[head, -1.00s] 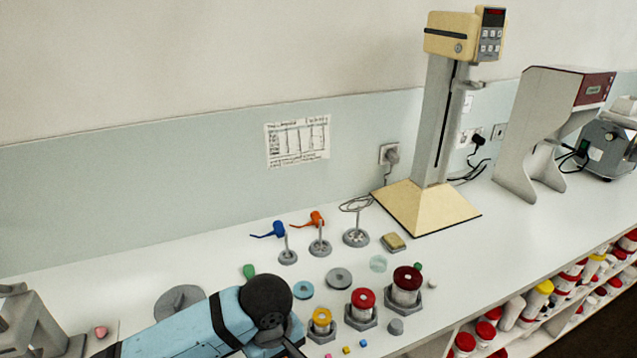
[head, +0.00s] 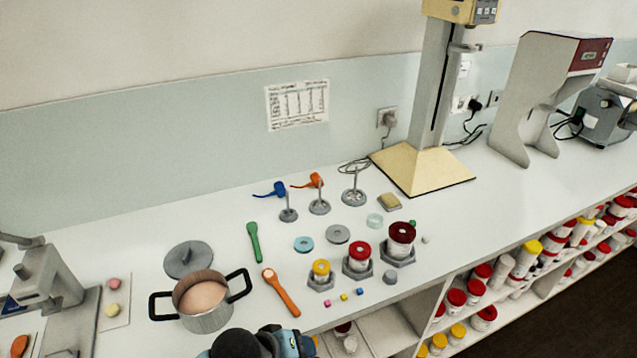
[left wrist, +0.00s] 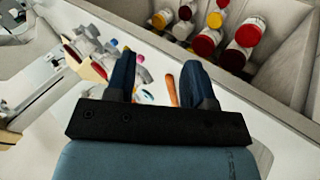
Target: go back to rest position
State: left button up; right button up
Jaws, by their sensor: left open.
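My left gripper shows in the left wrist view (left wrist: 160,72) with its two dark blue fingers apart and nothing held between them. In the head view only a dark joint and a bit of blue of my left arm show at the bottom edge, in front of the counter; the fingertips cannot be made out there. My right gripper is in neither view.
A pot (head: 205,312) with two handles stands on the counter, near a lid (head: 188,260), a green spoon (head: 254,243) and an orange spoon (head: 281,293). Several lidded jars (head: 359,258) stand right of them. Shelves below hold containers (head: 483,318).

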pick_arm(q)
jog(key=s+a+f+m+t+y, duration=0.1)
jog(key=s+a+f+m+t, duration=0.1)
jog(key=a, duration=0.5)
jog(key=s+a+f+m+t+y, duration=0.2)
jog(key=s+a+f+m+t, duration=0.1)
jog(key=s+a+f, duration=0.4)
jog(key=shift+s+a+f+m+t, duration=0.2)
jog(key=shift+s+a+m+t, duration=0.1)
jog(key=shift+s+a+t, duration=0.4)
